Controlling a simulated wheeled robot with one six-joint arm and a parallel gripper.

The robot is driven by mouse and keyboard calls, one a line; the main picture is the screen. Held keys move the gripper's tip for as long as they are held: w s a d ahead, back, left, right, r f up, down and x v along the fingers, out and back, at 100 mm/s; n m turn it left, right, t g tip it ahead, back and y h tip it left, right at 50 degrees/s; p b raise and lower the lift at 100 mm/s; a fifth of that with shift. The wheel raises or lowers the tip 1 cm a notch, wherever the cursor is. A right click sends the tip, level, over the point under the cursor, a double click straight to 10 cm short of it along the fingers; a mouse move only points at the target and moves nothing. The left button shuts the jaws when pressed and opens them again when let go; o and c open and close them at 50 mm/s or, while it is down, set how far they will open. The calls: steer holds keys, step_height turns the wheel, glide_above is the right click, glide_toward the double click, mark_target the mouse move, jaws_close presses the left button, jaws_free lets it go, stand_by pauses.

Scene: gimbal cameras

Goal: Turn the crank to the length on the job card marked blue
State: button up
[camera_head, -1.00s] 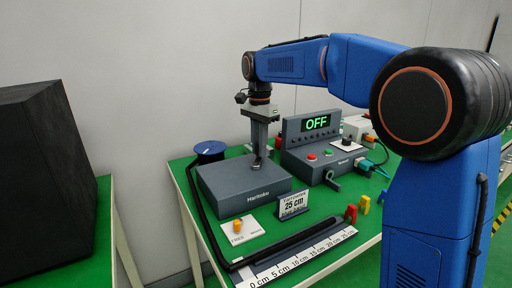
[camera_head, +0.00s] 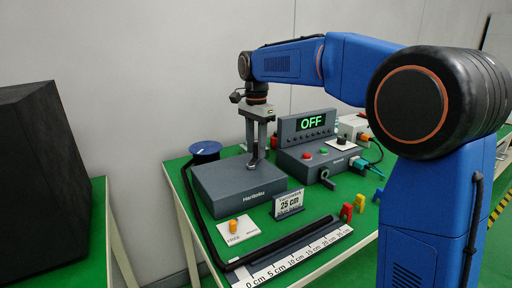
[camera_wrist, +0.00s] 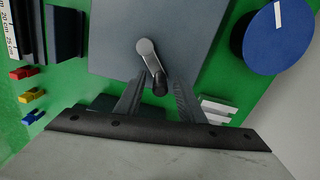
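The crank (camera_wrist: 147,52) is a light grey arm with a dark knob (camera_wrist: 160,86), on top of the dark grey box (camera_head: 220,186). My gripper (camera_head: 255,165) points down over this box. In the wrist view my gripper (camera_wrist: 158,102) has its two fingers apart, with the knob between their tips; I cannot tell whether they touch it. In the head view the crank is hidden by the gripper. A small card (camera_head: 289,203) in front of the box reads 25 cm; no clear blue mark shows on it. The ruler (camera_head: 295,256) lies along the front edge, with a black strand (camera_head: 280,243) beside it.
A blue spool (camera_head: 205,149) stands behind the box; it also shows in the wrist view (camera_wrist: 277,37). A control unit (camera_head: 308,128) shows OFF, with red and green buttons. An orange knob (camera_head: 233,226) sits on a white plate. Red and yellow clips (camera_head: 347,212) stand at the right.

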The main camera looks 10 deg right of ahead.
step_height(320, 180, up, 17)
steer(key=shift+r, duration=0.2)
stand_by(0.6)
